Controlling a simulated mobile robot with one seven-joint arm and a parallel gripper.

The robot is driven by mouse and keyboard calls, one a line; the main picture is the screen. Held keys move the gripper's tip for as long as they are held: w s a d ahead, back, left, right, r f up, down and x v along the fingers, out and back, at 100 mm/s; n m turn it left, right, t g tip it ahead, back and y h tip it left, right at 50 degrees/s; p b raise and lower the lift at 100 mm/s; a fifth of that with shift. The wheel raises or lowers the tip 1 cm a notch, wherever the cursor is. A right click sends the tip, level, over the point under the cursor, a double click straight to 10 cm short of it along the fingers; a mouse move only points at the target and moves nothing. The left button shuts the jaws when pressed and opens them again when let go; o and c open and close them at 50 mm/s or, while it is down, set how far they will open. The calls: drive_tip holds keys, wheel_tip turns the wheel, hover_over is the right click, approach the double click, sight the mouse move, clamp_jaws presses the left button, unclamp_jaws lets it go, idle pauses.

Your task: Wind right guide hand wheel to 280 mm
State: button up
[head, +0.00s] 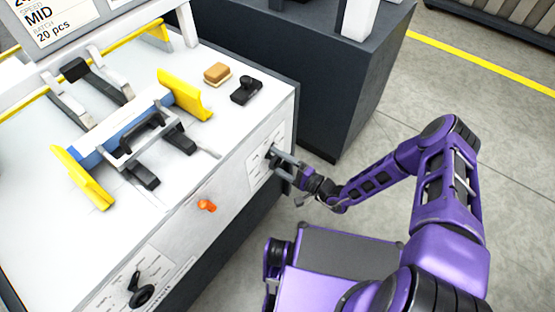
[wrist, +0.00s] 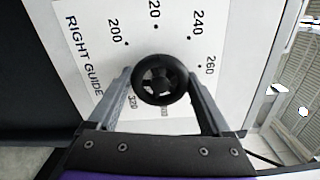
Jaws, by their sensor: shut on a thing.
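The right guide hand wheel (wrist: 160,80) is black and round, with spokes. It sits on a white dial plate (wrist: 85,42) printed RIGHT GUIDE. The numbers 200, 240, 260 and 320 are readable around it; others are partly hidden by the wheel. I cannot make out a pointer or the current setting. My gripper (wrist: 160,84) is shut on the wheel, one finger on each side of it. In the head view my gripper (head: 285,163) reaches the machine's front panel at its right end, and the wheel there is mostly hidden by the fingers.
A second black hand wheel (head: 142,294) is at the panel's lower left, and an orange knob (head: 206,206) lies between. Yellow guides (head: 185,96), a sponge-like block (head: 217,73) and a small black object (head: 246,90) are on the white top. A dark cabinet (head: 335,85) stands behind; floor to the right is clear.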

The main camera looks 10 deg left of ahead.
drive_tip(key=shift+d+f+n, duration=0.1)
drive_tip(key=shift+n, duration=0.2)
drive_tip(key=o, duration=1.2)
drive_tip(key=shift+c, duration=0.2)
drive_tip(key=v, duration=1.7)
drive_tip(key=shift+d, duration=0.2)
drive_tip(key=shift+s, duration=0.1)
